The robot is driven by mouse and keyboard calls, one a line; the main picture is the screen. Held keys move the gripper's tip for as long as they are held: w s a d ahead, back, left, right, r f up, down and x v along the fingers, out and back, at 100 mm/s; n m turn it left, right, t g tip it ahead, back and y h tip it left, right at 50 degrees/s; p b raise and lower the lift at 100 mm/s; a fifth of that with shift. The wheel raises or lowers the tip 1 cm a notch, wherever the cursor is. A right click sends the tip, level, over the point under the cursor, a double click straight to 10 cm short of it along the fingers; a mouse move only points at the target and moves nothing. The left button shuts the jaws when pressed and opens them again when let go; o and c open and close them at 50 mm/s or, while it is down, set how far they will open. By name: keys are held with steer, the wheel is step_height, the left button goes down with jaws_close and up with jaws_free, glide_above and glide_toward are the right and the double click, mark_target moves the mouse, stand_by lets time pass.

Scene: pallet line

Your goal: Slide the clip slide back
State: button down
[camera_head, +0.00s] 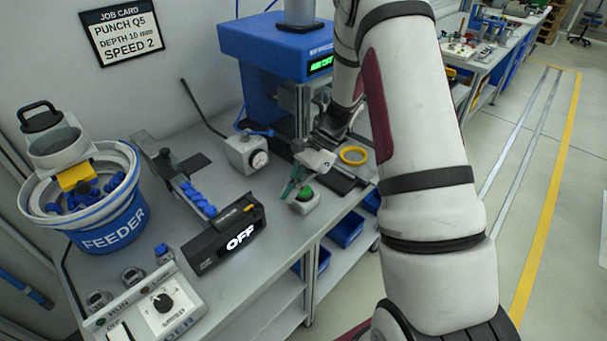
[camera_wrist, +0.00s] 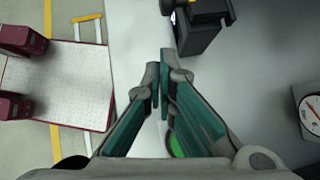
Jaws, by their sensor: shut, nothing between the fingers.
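No part is labelled as the clip slide. The likeliest place is the black box with the lit OFF sign (camera_head: 228,240), which has a small orange piece on its top right end and a track of blue clips (camera_head: 196,196) running to it. My gripper (camera_head: 285,194) is over the bench, to the right of this box and apart from it. In the wrist view, my gripper (camera_wrist: 160,78) has its teal fingers shut together and empty. The end of the black box (camera_wrist: 197,32) shows beyond the fingertips.
A white box with a green button (camera_head: 305,196) stands close beside my gripper, partly behind the fingers in the wrist view. A dial gauge (camera_head: 249,155), a blue press (camera_head: 270,50), a yellow ring (camera_head: 353,155) and a blue feeder bowl (camera_head: 112,229) stand around. Bare bench lies in front.

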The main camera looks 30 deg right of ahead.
steer(key=shift+s+a+f+p, duration=0.1)
steer(key=shift+a+f+p, duration=0.1)
steer(key=shift+a, duration=0.55)
steer(key=shift+s+a+f+p, duration=0.1)
steer(key=shift+a+f+p, duration=0.05)
steer(key=shift+a, duration=0.55)
steer(key=shift+s+a+f+p, duration=0.1)
steer(key=shift+a+f+p, duration=0.1)
steer(key=shift+a, duration=0.55)
steer(key=s+a+p, duration=0.1)
steer(key=s+a, duration=0.1)
steer(key=a, duration=0.6)
steer(key=shift+s, duration=0.3)
steer(key=d+f+b+v, duration=0.1)
steer(key=d+v, duration=0.1)
steer(key=v, duration=1.1)
steer(key=shift+w+f, duration=0.2)
